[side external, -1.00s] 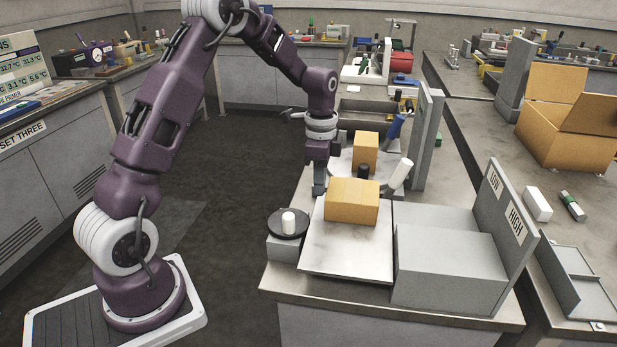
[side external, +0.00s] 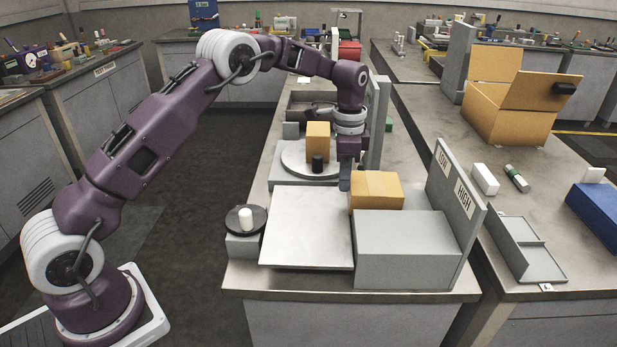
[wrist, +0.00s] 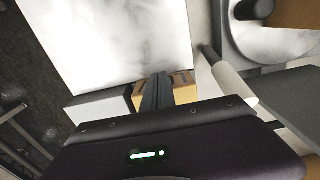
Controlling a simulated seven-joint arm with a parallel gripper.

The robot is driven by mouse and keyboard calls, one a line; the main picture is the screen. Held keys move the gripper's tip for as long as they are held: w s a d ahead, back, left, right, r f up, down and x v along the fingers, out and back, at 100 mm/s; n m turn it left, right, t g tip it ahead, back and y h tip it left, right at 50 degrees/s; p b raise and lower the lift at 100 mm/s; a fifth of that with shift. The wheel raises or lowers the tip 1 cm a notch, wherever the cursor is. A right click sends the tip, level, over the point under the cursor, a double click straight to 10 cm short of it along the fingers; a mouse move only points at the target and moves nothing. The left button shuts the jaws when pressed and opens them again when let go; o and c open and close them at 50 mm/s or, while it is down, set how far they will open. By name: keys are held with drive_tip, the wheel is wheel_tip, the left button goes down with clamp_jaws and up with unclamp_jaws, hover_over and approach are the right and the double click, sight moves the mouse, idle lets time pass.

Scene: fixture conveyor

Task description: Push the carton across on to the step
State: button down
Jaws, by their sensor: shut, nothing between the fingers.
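The tan carton (side external: 376,190) sits upright just right of the pale plate (side external: 307,227), beside the LOW label and behind the grey HIGH block (side external: 408,250). Its lower part is hidden by that block, so what it rests on is not fully visible. My gripper (side external: 345,181) is shut and empty, pointing down at the carton's left side. It looks against or very close to that side. In the wrist view my shut fingers (wrist: 157,92) overlap the carton (wrist: 185,90), with the plate (wrist: 115,40) above.
A smaller carton (side external: 318,135) stands on a round turntable (side external: 296,160) behind the plate, with a black cylinder (side external: 317,163) before it. A grey upright panel (side external: 455,205) bounds the step on the right. A black disc with a white knob (side external: 246,222) is left; the plate is bare.

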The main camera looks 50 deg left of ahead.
sight(368, 183)
drive_tip(key=w+d, duration=0.3)
drive_tip(key=d, duration=0.1)
drive_tip(key=shift+w, duration=0.4)
drive_tip(key=shift+a, duration=0.1)
